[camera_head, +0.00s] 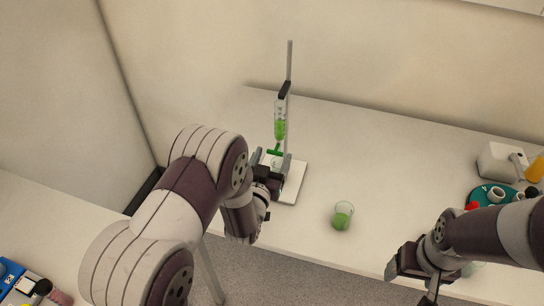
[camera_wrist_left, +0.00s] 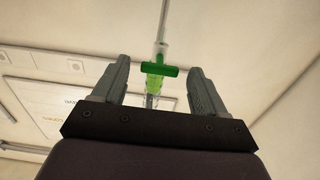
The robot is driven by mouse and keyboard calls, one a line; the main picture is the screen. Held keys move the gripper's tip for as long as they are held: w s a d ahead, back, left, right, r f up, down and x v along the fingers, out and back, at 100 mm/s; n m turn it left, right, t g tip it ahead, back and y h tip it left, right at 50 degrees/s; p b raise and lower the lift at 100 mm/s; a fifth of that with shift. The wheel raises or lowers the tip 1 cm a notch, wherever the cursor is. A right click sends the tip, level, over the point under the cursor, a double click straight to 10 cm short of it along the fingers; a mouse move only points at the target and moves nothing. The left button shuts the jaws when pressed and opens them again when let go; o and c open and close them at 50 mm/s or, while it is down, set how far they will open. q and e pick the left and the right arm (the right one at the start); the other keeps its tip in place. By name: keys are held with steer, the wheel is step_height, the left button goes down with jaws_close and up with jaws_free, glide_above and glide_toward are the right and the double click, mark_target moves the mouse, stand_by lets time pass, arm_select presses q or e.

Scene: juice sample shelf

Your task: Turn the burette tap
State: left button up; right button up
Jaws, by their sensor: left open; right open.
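The burette (camera_head: 280,121) holds green liquid and is clamped upright on a metal stand (camera_head: 290,62) with a white base (camera_head: 293,190). Its green tap (camera_head: 274,151) sits at the lower end, with the handle lying crosswise. My left gripper (camera_head: 273,165) is at the tap. In the left wrist view the green tap (camera_wrist_left: 159,69) shows between the two open fingers of the left gripper (camera_wrist_left: 160,80), apart from both. My right gripper (camera_head: 428,295) is low at the right, near the table's front edge, and holds nothing that I can see; its fingertips are hard to make out.
A glass with green liquid (camera_head: 342,216) stands on the white table (camera_head: 390,170), right of the stand. At the far right are a teal tray (camera_head: 480,197) with cups, a white appliance (camera_head: 498,161) and an orange object (camera_head: 536,170). The table's middle is clear.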

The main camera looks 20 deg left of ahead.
arm_select(q)
steer(key=shift+w, duration=0.1)
steer(key=c, duration=1.1)
steer(key=shift+o, duration=0.2)
steer(key=m+b, duration=0.2)
steer(key=m, duration=0.3)
steer(key=shift+b, duration=0.4)
steer(key=o, duration=1.1)
steer(key=shift+c, duration=0.2)
